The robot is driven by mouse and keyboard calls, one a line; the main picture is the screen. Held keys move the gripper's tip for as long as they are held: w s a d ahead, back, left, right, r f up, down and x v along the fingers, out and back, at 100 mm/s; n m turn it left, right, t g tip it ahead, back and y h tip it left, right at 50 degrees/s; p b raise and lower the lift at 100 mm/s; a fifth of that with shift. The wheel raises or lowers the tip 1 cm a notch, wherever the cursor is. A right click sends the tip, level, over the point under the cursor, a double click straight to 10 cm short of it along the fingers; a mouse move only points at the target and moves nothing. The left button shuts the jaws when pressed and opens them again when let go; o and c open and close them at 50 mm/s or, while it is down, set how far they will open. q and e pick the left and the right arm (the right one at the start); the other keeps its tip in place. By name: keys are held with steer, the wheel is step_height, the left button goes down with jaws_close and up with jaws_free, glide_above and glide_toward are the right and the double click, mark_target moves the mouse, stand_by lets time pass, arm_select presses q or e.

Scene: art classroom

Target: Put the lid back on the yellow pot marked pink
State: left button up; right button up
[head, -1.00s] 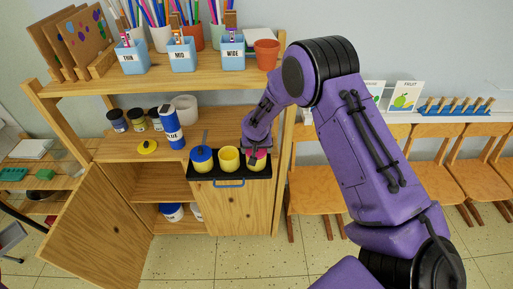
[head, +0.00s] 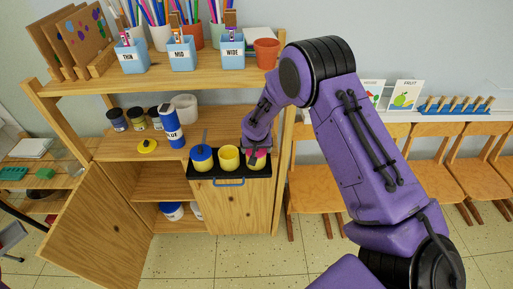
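A yellow lid (head: 147,146) with a dark knob lies on the shelf at the left. My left gripper is out of view.
A blue glue bottle (head: 172,128) stands between the lid and the pots. Several dark-lidded jars (head: 138,119) and a white roll (head: 186,107) stand behind. The upper shelf (head: 160,83) overhangs them. The cabinet's left door (head: 95,220) is open.

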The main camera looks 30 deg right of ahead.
stand_by(0.4)
steer(key=o, duration=0.8)
steer(key=shift+r, duration=0.1)
steer(key=shift+r, duration=3.45)
